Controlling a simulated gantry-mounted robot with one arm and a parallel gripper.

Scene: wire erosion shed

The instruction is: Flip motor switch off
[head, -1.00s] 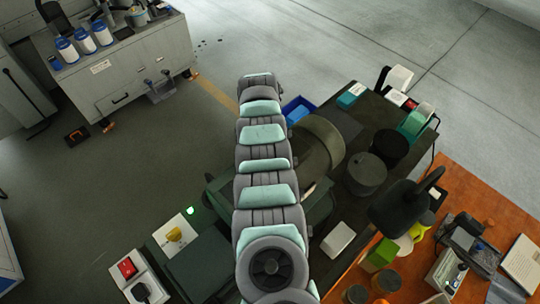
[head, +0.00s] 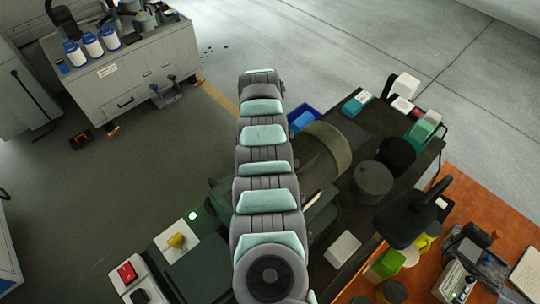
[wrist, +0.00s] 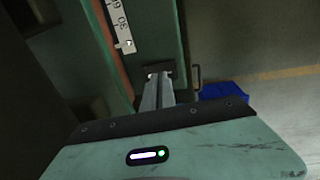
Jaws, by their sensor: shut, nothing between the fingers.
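A red rocker switch (head: 127,273) sits on a pale panel at the lower left of the head view. Behind it a yellow knob (head: 176,241) stands on a white plate, with a lit green lamp (head: 193,215) beyond. No label shows which is the motor switch. My gripper (wrist: 157,76) is shut and empty in the wrist view. Neither control is seen in the wrist view. My arm hides part of the machine in the head view.
A blue bin (wrist: 222,91) is right of the fingers. Dark round parts (head: 373,182) and boxes crowd the bench right of my arm. An orange table (head: 478,205) stands at lower right and a grey cabinet (head: 140,75) at upper left. The floor between is open.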

